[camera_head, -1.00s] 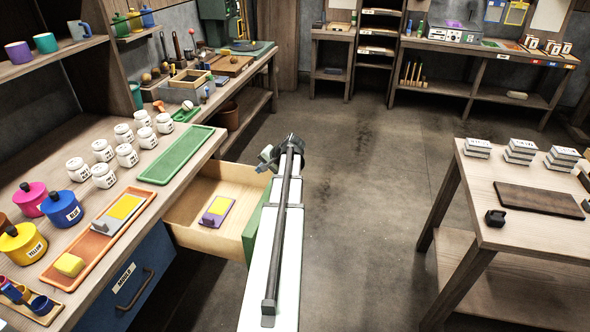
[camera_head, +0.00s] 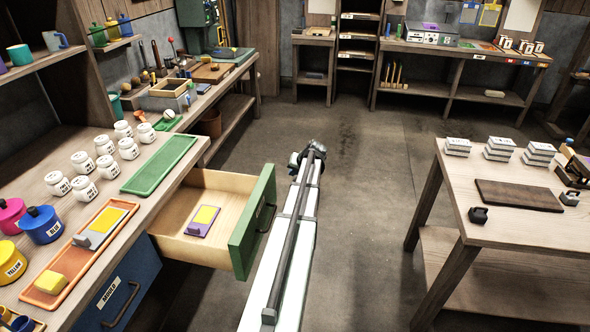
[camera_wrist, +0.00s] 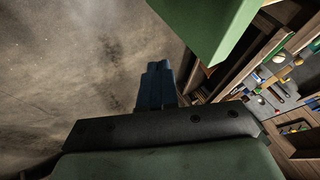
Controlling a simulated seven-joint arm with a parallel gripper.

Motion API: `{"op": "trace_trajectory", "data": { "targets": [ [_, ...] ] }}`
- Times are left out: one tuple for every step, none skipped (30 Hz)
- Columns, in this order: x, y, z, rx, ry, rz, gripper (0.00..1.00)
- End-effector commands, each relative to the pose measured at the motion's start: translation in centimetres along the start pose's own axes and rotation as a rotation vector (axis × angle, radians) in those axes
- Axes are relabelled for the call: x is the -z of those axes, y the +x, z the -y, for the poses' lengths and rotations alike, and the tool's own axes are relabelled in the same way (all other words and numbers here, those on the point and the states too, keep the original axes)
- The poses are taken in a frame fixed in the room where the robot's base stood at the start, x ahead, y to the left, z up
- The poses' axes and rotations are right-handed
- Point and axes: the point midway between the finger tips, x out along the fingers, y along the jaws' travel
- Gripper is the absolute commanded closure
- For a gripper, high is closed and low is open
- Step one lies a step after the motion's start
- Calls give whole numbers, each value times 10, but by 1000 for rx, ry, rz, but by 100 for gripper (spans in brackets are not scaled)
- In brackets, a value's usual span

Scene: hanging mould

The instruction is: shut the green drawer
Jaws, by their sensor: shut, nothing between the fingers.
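The green drawer (camera_head: 251,226) stands pulled out from the left workbench. Its green front with a dark handle faces right, and its pale wooden inside holds a purple block with a yellow top (camera_head: 203,220). My arm reaches forward just right of the drawer front, and its far end is beyond the front. In the wrist view my gripper (camera_wrist: 156,68) is shut and empty, pointing over the floor. The green drawer front (camera_wrist: 205,25) shows at the top right of that view, apart from the fingers. In the head view the fingers are hidden.
A closed blue drawer (camera_head: 120,287) sits left of the green one. The bench top carries several white jars, a green tray (camera_head: 160,164) and an orange tray (camera_head: 53,284). A table (camera_head: 515,225) stands at the right. The floor between is clear.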

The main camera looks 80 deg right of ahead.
Motion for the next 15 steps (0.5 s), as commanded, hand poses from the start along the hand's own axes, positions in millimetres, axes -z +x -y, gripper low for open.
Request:
{"op": "trace_trajectory", "data": {
  "targets": [
    [1,12,0,1,0,3,100],
    [1,17,0,1,0,4,100],
    [1,24,0,1,0,3,100],
    [1,29,0,1,0,2,100],
    [1,35,0,1,1,2,100],
    [1,42,0,1,1,3,100],
    [1,47,0,1,1,3,100],
    [1,51,0,1,1,2,100],
    [0,55,4,2,0,2,100],
    [0,56,9,2,-2,1,100],
    [0,58,13,2,-2,2,100],
    [0,60,17,1,-2,2,100],
    [0,61,20,1,-1,2,100],
    [0,62,23,1,-1,2,100],
    [0,64,26,1,-1,2,100]
  ]
}}
